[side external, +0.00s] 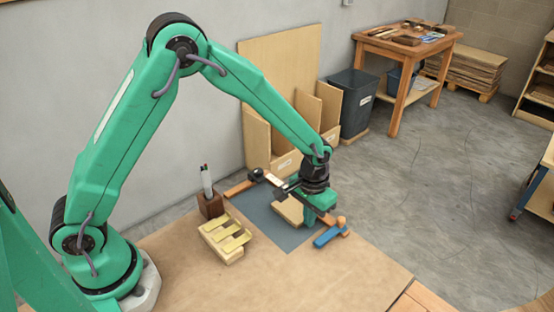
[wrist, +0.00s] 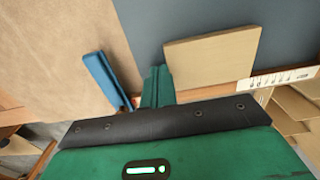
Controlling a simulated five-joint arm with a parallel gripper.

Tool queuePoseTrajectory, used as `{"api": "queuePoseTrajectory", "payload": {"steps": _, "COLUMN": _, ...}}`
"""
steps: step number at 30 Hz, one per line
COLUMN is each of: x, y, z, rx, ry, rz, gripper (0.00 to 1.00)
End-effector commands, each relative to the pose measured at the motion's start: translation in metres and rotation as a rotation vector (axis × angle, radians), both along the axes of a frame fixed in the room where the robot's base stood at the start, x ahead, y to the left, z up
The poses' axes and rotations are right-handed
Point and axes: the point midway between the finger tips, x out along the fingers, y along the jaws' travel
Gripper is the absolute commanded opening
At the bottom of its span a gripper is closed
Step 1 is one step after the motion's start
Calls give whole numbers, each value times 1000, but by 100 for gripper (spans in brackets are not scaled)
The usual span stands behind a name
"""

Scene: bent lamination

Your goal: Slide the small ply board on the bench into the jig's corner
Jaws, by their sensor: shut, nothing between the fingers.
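The small ply board (wrist: 212,62), a pale flat rectangle, lies on the blue-grey mat (wrist: 205,18). In the side view the board (side external: 289,211) shows just left of my gripper (side external: 310,220), partly hidden by it. In the wrist view my gripper's green fingers (wrist: 157,86) are shut and empty beside the board's left end; I cannot tell whether they touch it. The jig's wooden fence (side external: 238,189) shows at the mat's far left edge. A strip with printed marks (wrist: 286,77) runs near the board's right end. My gripper's body hides much of the jig and its corner.
A blue block (side external: 328,237) lies near an orange-brown knob (side external: 341,221) at the right. A wooden rack with yellowish strips (side external: 228,238) and a pen holder (side external: 210,205) stand left of the mat. The brown bench top (side external: 330,275) is clear in front.

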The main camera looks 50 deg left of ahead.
Motion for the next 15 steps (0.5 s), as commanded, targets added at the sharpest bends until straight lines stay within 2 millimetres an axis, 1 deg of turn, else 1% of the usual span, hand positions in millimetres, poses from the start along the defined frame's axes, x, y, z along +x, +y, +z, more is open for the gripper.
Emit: {"api": "queuePoseTrajectory", "payload": {"steps": 15, "x": -1, "y": 19, "z": 0, "rx": 0, "ry": 1, "rz": 1, "gripper": 0}}
